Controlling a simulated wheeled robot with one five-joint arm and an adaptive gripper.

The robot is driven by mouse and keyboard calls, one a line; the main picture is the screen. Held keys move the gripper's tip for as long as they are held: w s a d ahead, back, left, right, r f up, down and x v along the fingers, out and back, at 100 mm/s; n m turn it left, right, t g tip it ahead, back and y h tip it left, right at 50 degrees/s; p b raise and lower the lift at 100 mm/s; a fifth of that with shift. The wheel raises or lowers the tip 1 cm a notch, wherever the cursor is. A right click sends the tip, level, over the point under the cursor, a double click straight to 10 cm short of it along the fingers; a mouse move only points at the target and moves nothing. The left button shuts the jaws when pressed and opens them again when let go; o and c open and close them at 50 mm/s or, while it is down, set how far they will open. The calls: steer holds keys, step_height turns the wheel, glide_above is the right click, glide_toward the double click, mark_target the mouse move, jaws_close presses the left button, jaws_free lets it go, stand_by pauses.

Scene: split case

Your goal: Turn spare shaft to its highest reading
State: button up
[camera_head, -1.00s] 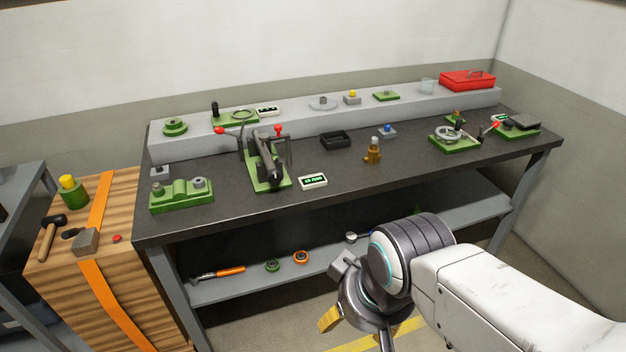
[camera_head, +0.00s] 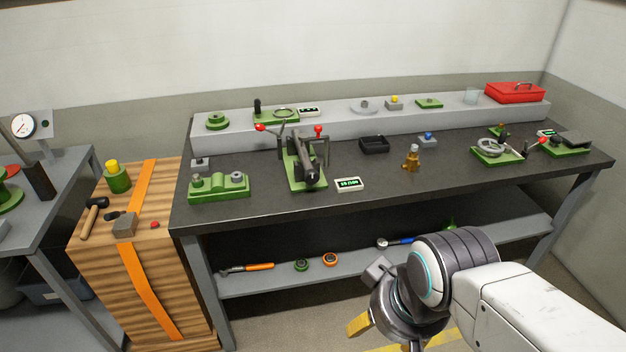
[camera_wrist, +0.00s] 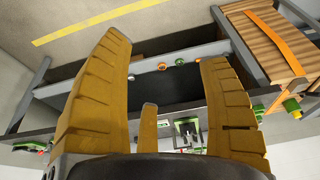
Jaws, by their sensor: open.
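I cannot tell for certain which part is the spare shaft. A dark cylindrical piece lies in a green fixture (camera_head: 303,172) with red-knobbed levers, left of the bench's middle. A small display (camera_head: 349,184) with green digits sits to its right; the digits are too small to read surely. A round white dial gauge (camera_head: 22,125) stands at the far left on another table. My gripper (camera_head: 388,335) is low in front of the bench, apart from everything. In the wrist view its yellow fingers (camera_wrist: 165,60) are spread and empty.
The dark bench (camera_head: 420,195) carries several green fixtures, a black tray (camera_head: 374,144) and a brass piece (camera_head: 411,160). A red toolbox (camera_head: 515,93) stands on the rear ledge. A wooden crate (camera_head: 135,270) with a hammer (camera_head: 93,217) stands between the tables. The front of the bench top is mostly clear.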

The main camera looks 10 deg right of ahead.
stand_by(0.3)
steer(key=n+t+b, duration=0.3)
steer(key=t+b, duration=1.1)
steer(key=b, duration=2.2)
glide_toward(312, 179)
steer(key=w, duration=0.3)
steer(key=shift+w+f+t, duration=0.25)
steer(key=shift+w+t, duration=0.05)
steer(key=shift+w, duration=0.55)
steer(key=shift+w+p, duration=0.35)
steer(key=shift+w, duration=2.8)
